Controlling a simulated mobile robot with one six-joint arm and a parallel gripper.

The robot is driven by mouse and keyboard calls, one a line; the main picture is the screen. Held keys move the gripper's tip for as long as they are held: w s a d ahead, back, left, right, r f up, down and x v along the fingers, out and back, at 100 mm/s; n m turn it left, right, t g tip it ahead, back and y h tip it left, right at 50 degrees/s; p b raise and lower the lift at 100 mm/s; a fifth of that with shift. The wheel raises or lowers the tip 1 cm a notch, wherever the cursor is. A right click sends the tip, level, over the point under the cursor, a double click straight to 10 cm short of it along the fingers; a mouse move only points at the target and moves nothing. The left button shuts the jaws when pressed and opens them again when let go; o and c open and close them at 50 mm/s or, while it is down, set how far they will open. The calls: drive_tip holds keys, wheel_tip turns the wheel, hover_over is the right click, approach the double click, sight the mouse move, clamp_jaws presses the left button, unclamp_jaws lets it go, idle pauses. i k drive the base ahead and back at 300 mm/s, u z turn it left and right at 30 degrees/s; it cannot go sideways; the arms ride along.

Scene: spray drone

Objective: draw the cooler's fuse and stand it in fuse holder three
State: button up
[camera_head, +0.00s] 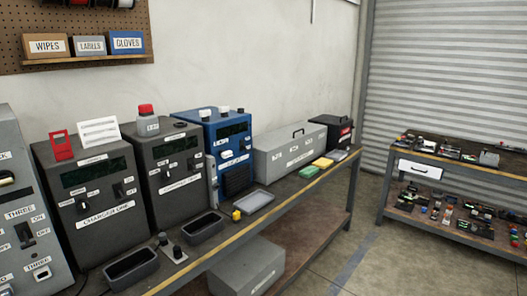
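A blue machine (212,128) with a dark display, white labels and a black vented front stands on the bench; its labels are too small to read, so I cannot tell if it is the cooler. A grey panel (22,215) at the left edge has switches marked ON and OFF and labels reading THREE; it is cut off by the frame. I cannot make out a fuse or a fuse holder for certain. A small plate with two black upright pieces (172,247) lies at the bench front. My gripper is not in view.
Two grey charger units (88,185) stand beside the panel, one with a red tag. Dark trays (131,268), a light tray (253,202) and a small yellow piece (237,215) line the bench front. A long grey box (290,149) stands farther back. Open floor (370,260) separates a cluttered second bench (455,160).

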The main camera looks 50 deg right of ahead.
sight(225, 155)
drive_tip(key=u, duration=0.2)
drive_tip(key=k, duration=0.15)
drive_tip(key=z, duration=1.5)
drive_tip(key=k, duration=0.95)
drive_tip(key=u, duration=0.15)
drive_tip(key=i, duration=0.95)
drive_tip(key=z, duration=0.05)
